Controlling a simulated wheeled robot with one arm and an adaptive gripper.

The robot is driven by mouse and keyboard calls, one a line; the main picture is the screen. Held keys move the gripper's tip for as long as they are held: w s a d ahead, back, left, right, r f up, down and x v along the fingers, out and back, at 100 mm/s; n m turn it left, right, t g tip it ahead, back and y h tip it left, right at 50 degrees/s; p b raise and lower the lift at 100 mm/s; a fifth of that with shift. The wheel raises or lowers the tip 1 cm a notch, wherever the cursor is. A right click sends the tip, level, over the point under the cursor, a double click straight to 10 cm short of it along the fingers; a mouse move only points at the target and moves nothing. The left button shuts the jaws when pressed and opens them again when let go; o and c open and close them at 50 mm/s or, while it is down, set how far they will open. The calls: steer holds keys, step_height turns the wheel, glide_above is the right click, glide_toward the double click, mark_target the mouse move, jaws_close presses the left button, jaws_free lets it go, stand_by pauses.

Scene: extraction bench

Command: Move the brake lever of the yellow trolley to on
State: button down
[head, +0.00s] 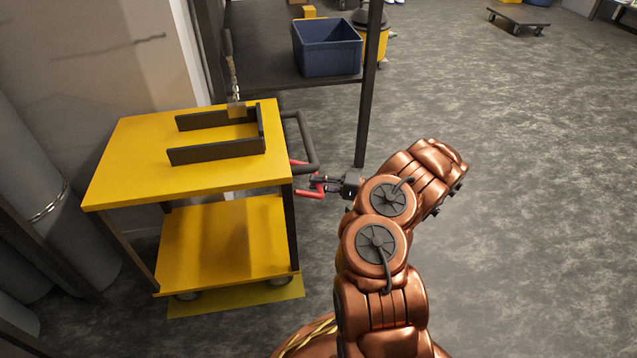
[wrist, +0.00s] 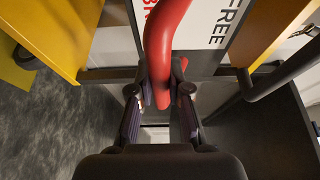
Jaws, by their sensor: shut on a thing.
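The yellow trolley (head: 130,155) stands at the left in the head view, with a dark handle (head: 312,150) on its right end. Its red brake lever (head: 310,194) shows below that handle. In the wrist view the red lever (wrist: 163,35) rises between the fingers, in front of a white label reading "FREE" with part of a red word. My gripper (head: 320,183) is at the trolley's right end. In the wrist view my gripper (wrist: 160,88) is shut on the lever, one finger on each side. The fingers hide part of the lever, and its exact setting cannot be told.
A dark bracket (head: 218,155) sits on the trolley top. A dark shelf post (head: 368,90) stands close behind my gripper. A blue bin (head: 328,48) rests on the shelf. The floor to the right is clear, with a low dolly (head: 518,20) far off.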

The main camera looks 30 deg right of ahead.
steer(key=c, duration=1.1)
jaws_free()
steer(key=shift+a+f, duration=0.1)
steer(key=shift+a, duration=0.05)
steer(key=v, duration=1.2)
